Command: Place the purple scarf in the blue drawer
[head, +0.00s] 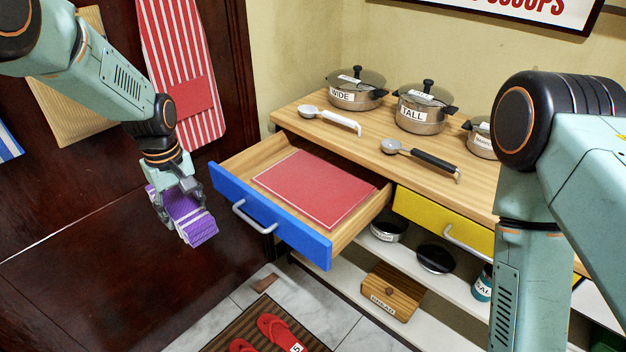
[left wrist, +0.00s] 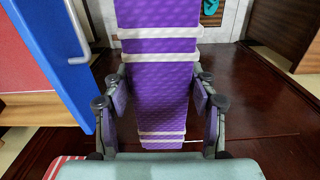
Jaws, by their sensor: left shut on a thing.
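The purple scarf (head: 190,216), with pale stripes, is held in my left gripper (head: 176,202), which is shut on it. In the head view they hang left of the blue drawer (head: 268,214), apart from it. The drawer is pulled open, and a flat red cloth or mat with a pale edge (head: 314,188) lies inside. In the left wrist view the scarf (left wrist: 162,85) runs between the fingers, and the blue drawer front (left wrist: 62,58) is at the left. My right arm shows at the right of the head view; its gripper is out of the picture.
The yellow drawer (head: 443,222) beside the blue one is shut. A shelf below holds a wooden box (head: 392,290). Red sandals (head: 278,332) lie on a floor mat.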

